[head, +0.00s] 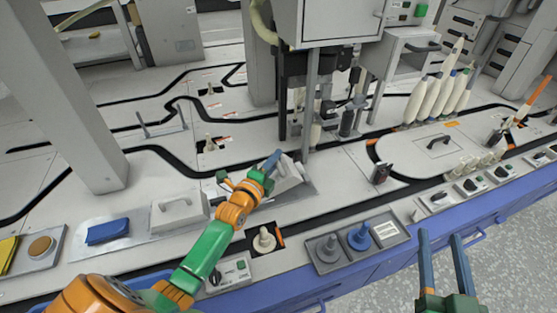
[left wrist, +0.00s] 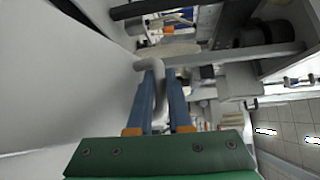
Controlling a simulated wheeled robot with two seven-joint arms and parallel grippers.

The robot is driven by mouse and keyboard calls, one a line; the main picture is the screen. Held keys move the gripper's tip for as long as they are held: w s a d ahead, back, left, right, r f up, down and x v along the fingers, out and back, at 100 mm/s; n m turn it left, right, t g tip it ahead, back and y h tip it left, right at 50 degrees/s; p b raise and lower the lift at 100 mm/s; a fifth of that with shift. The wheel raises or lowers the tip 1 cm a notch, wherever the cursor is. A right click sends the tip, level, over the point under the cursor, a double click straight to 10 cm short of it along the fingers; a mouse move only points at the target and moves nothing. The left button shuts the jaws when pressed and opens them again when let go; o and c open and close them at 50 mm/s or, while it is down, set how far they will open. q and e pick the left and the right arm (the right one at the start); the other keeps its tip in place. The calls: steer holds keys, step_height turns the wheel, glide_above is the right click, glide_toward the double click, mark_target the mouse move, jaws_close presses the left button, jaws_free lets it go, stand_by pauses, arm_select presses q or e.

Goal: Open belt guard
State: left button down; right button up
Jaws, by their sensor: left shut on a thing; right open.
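A pale grey-white cover with a handle, which looks like the belt guard (head: 289,177), stands in the middle of the machine top below the spindle column. It appears tilted up from its grey base plate. My left gripper (head: 272,162) is at its upper side. In the left wrist view the blue fingers (left wrist: 158,85) are shut on a curved grey handle (left wrist: 158,68), with a large pale panel (left wrist: 60,80) at the left. My arm hides part of the base plate. My right gripper (head: 441,238) is open and empty at the lower right, over the front edge and floor.
A similar white lidded box (head: 179,214) sits to the left, beside a blue cloth (head: 108,232). The spindle column (head: 312,95) stands close behind the guard. White bobbins (head: 433,100) stand at the back right.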

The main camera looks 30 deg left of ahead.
arm_select(q)
steer(key=shift+s+a+r+n+t, duration=0.35)
steer(key=shift+s+r+t, duration=0.05)
steer(key=shift+r, duration=0.15)
steer(key=shift+s+a+r+n+t, duration=0.35)
steer(key=shift+r+t, duration=0.05)
steer(key=shift+r, duration=0.15)
steer(key=s+a+r+n+t+y, duration=0.2)
steer(key=s+a+n, duration=0.3)
steer(key=s+a, duration=0.4)
steer(key=shift+s+a+r+n+t+y+p, duration=0.35)
steer(key=shift+s+r+t, duration=0.35)
steer(key=shift+s+t, duration=0.3)
arm_select(e)
step_height(320, 180, down, 6)
steer(key=s+d+g+h, duration=0.1)
steer(key=g, duration=0.3)
steer(key=shift+s+d+f, duration=0.15)
steer(key=shift+d+f, duration=0.05)
steer(key=shift+f, duration=0.05)
arm_select(q)
steer(key=shift+s+a, duration=0.1)
steer(key=c, duration=1.1)
jaws_free()
steer(key=shift+s+r, duration=0.1)
